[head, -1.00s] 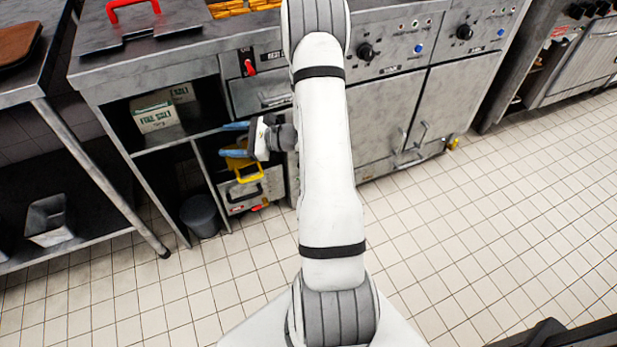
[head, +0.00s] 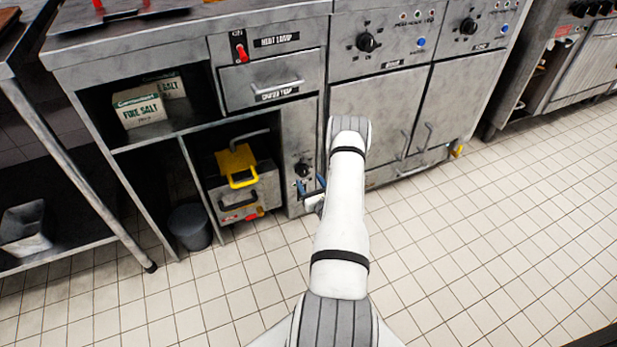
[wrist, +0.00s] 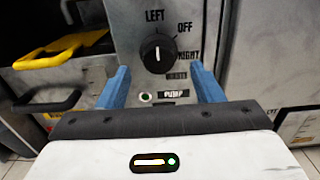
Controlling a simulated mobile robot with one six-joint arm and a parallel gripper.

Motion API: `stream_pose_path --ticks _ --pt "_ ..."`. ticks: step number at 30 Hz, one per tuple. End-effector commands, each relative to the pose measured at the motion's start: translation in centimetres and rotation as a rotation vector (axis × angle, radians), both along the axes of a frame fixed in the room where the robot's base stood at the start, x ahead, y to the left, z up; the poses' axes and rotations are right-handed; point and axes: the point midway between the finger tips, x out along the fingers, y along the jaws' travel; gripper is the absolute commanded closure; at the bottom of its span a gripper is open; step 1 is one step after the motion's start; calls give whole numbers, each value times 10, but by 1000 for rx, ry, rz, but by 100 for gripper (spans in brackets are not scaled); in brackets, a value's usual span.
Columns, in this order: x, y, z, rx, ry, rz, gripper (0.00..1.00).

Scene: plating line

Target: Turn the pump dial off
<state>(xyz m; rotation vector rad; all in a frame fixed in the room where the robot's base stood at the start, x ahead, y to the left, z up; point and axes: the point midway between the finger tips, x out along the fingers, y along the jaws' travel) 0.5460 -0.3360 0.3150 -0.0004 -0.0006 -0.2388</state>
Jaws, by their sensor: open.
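The pump dial (wrist: 158,54) is a round black knob on a grey panel in the wrist view. Its white mark points about straight up, near the LEFT label (wrist: 155,16). The OFF label (wrist: 185,27) is up and to the right of it. A PUMP plate (wrist: 174,94) is below. In the head view the dial (head: 302,170) sits low on the narrow panel. My gripper (wrist: 160,66) is open, its blue fingers on either side of the dial in the picture. I cannot tell whether they touch it. In the head view my gripper (head: 311,187) is just below the dial.
A grey bin (head: 190,227) stands on the floor. Oven doors (head: 375,115) are to the right. A green-lit indicator (wrist: 146,97) is under the dial. The tiled floor is clear.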

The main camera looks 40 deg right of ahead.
Motion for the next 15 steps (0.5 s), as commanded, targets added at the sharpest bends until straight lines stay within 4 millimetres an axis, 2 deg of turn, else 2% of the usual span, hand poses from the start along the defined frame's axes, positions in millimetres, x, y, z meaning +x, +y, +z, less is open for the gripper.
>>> stream_pose_path --ticks 3,6,15 --pt "19 -3 -2 -2 -3 3 40" --pt "30 -6 -1 -2 -1 2 40" --pt "38 -8 0 1 1 3 40"
